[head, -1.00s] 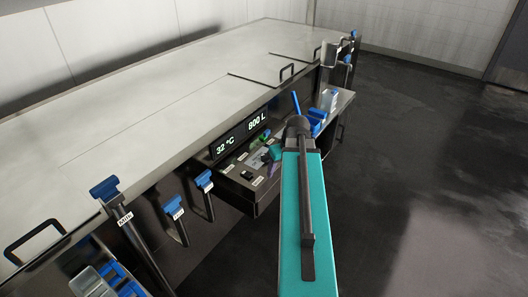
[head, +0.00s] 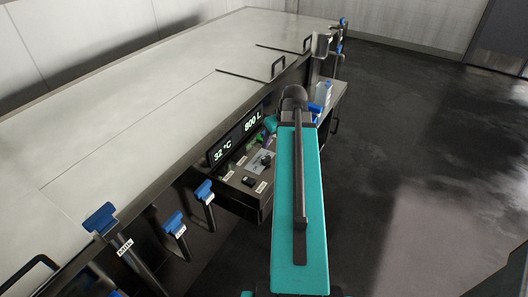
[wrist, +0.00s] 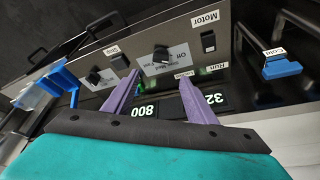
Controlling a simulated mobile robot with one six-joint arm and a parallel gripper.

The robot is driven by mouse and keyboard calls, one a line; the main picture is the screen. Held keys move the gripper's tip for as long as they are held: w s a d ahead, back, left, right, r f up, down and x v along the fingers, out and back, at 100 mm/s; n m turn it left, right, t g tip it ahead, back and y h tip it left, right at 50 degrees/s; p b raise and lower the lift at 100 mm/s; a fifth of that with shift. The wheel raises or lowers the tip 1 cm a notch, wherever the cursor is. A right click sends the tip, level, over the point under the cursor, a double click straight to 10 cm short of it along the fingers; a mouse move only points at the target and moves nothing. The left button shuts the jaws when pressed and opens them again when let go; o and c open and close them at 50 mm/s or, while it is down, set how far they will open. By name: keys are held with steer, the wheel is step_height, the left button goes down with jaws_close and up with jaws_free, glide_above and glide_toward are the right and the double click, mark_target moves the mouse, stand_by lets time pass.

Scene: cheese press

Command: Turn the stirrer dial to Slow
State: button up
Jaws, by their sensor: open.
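A black dial on a pale printed plate (wrist: 160,54) sits on the control panel. It appears upside down in the wrist view, and its small print is too blurred to read fully. The dial also shows in the head view (head: 266,158). I cannot read its setting. My gripper (wrist: 158,72) is open, with its two purple fingers pointing at the panel, one to each side of the dial's plate. Nothing is between the fingers, and I cannot tell how far their tips are from the dial. In the head view my arm hides most of the gripper.
A black switch labelled Motor (wrist: 208,42) is right of the dial; another dark knob (wrist: 95,76) is to its left. The display (head: 238,135) reads 32 °C and 800 L. Blue-handled valves (head: 204,190) stick out along the vat. Open floor (head: 400,170) lies right.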

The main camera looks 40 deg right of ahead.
mark_target(266, 157)
steer(key=shift+w+a, duration=0.1)
steer(key=shift+w, duration=0.2)
steer(key=shift+f, duration=0.1)
steer(key=shift+p+x, duration=1.75)
steer(key=shift+x, duration=5.05)
steer(key=c, duration=1.1)
